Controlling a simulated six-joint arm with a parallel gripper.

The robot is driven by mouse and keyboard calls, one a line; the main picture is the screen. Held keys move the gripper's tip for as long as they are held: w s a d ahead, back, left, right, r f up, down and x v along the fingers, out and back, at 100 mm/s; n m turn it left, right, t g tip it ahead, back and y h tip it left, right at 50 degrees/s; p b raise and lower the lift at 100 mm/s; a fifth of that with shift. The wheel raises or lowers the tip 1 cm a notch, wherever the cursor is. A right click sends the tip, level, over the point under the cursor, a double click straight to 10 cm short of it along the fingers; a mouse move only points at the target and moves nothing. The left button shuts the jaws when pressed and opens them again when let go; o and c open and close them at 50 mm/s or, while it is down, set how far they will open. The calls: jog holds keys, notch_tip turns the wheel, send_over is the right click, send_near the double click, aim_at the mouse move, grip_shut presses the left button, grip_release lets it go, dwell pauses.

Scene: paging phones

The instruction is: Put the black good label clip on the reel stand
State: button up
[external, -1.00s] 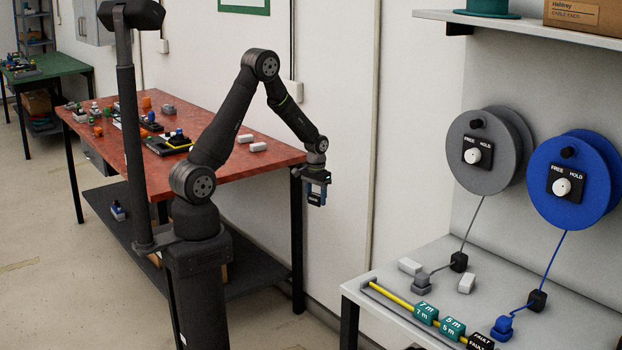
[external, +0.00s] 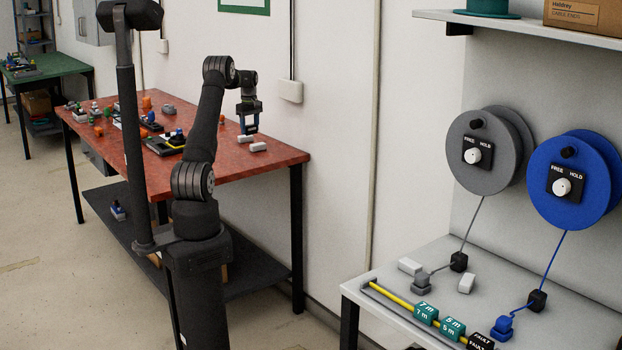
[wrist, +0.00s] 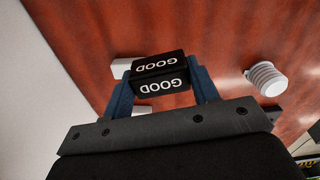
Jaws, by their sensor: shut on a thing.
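The black GOOD label clip (wrist: 160,78) is between the two blue fingers of my gripper (external: 249,125) in the wrist view, its white lettering upside down. My gripper is shut on it, above the back right part of the red table. In the external view the clip is too small to make out clearly. The reel stand (external: 392,322) is at the lower right, with a grey reel (external: 484,130) and a blue reel (external: 568,207). A yellow bar (external: 391,295) along its front carries teal 7 m (external: 425,313) and 5 m (external: 452,328) clips and a black FAULT clip (external: 480,340).
White blocks (external: 258,147) lie on the red table (external: 260,171) near my gripper. Several small parts and a black tray (external: 165,146) lie further left. A dark post (external: 128,140) stands beside my arm. A shelf (external: 530,30) overhangs the reels.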

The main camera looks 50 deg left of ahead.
jog(key=shift+s+a+r+n, duration=0.2)
jog(key=shift+s+a+r, duration=0.1)
jog(key=shift+a, duration=0.2)
jog(key=shift+s+a+r+n, duration=0.2)
jog(key=shift+s+a, duration=0.1)
jog(key=shift+a, duration=0.15)
send_over(226, 151)
notch_tip(226, 151, down, 7)
jog(key=shift+f, duration=0.1)
notch_tip(226, 151, down, 2)
jog(key=shift+f, duration=0.75)
jog(key=shift+f, duration=0.15)
jog(key=o, duration=1)
jog(key=shift+c, duration=0.2)
